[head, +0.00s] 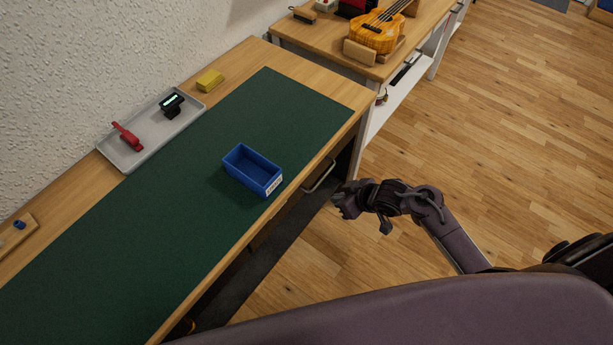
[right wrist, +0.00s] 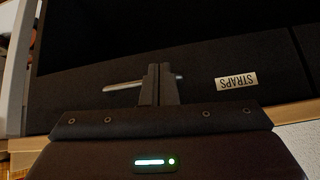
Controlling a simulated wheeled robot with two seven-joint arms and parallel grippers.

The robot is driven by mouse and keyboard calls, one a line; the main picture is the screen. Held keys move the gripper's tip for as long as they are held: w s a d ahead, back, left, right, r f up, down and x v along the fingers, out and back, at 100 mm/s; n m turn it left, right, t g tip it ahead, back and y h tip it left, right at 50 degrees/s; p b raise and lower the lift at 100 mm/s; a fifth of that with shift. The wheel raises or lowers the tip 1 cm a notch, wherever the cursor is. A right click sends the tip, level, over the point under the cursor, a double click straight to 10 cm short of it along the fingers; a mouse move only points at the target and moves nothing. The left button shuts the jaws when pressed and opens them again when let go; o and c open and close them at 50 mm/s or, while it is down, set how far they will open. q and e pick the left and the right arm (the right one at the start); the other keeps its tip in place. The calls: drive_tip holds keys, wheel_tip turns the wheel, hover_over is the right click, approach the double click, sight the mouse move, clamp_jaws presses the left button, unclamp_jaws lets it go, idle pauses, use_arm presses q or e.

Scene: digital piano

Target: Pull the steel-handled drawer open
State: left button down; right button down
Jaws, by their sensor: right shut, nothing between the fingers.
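The drawer's steel handle (head: 320,177) is a curved bar under the front edge of the workbench, on a dark drawer front. In the right wrist view the dark drawer front (right wrist: 210,100) carries a label reading STRAPS (right wrist: 236,82). The steel handle (right wrist: 122,87) shows on both sides of my right fingers, which hide its middle. My right gripper (head: 340,199) is just outside the handle in the head view. Its fingers (right wrist: 160,84) are closed together with nothing between them. I cannot tell whether they touch the handle. My left gripper is out of view.
The workbench has a green mat (head: 110,245) with a blue bin (head: 252,172) near its front edge. A grey tray (head: 150,140) and a yellow block (head: 210,81) sit behind. A second table (head: 330,42) holds a ukulele (head: 375,32). Wooden floor (head: 470,150) is clear at right.

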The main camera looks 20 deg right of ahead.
drive_tip(key=n, duration=0.1)
approach(304, 184)
wheel_tip(304, 184, up, 2)
drive_tip(key=s+d, duration=0.2)
drive_tip(key=s, duration=0.1)
drive_tip(key=x, duration=0.6)
drive_tip(key=w+r+b+x, duration=0.1)
drive_tip(key=x, duration=0.2)
drive_tip(key=shift+w+a+f, duration=0.1)
drive_tip(key=shift+a+f, duration=0.15)
drive_tip(key=shift+a, duration=0.1)
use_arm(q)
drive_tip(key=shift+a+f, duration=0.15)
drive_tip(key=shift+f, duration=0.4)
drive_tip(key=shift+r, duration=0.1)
use_arm(e)
drive_tip(key=shift+d, duration=0.1)
